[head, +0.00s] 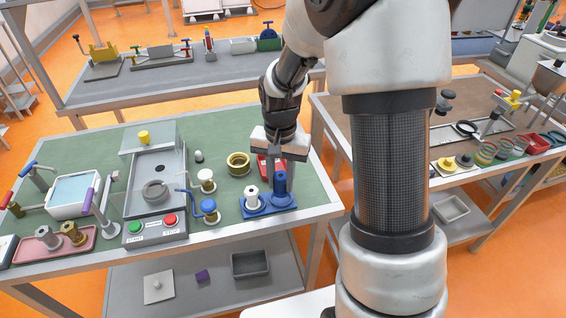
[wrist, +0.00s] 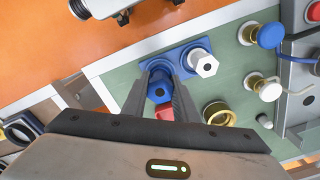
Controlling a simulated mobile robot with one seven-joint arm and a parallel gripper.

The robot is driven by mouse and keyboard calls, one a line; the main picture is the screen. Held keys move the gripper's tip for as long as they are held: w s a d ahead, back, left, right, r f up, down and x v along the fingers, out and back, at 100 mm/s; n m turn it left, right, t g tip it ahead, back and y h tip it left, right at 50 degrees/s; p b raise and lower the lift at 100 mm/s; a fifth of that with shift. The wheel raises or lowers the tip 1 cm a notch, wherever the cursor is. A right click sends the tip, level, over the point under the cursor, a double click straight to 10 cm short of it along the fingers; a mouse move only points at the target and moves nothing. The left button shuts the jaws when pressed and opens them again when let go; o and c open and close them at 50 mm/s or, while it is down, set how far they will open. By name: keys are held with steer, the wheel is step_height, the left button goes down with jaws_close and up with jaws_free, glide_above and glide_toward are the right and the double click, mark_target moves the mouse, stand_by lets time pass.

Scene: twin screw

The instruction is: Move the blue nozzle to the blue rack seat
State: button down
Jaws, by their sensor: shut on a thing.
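The blue nozzle (head: 281,184) stands upright between the fingers of my gripper (head: 280,176), over the right seat of the blue rack (head: 256,211). In the wrist view the blue nozzle (wrist: 159,90) shows its dark bore between the two fingers (wrist: 166,98). My gripper is shut on it. The blue rack (wrist: 190,47) lies beneath, and its right seat is mostly covered by the nozzle and fingers. I cannot tell whether the nozzle's foot is fully down in the seat. A white nozzle (head: 252,197) stands upright in the left seat, close beside.
Blue-topped (head: 209,208) and white-topped (head: 206,177) stands with taps are to the left. A grey machine (head: 157,190) with green and red buttons is farther left. The table's front edge is close.

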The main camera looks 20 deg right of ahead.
mark_target(281, 187)
steer(key=r+m, duration=0.1)
steer(key=m, duration=0.1)
steer(key=w+r+m, duration=0.1)
steer(key=m, duration=0.1)
steer(key=shift+d+p, duration=0.15)
steer(key=shift+p, duration=0.2)
steer(key=shift+r+m, duration=0.25)
steer(key=shift+m, duration=1.05)
steer(key=shift+f+b, duration=1.65)
steer(key=shift+f, duration=0.7)
steer(key=shift+f+b, duration=0.7)
steer(key=shift+f, duration=0.25)
steer(key=c, duration=0.8)
jaws_free()
steer(key=shift+o, duration=0.2)
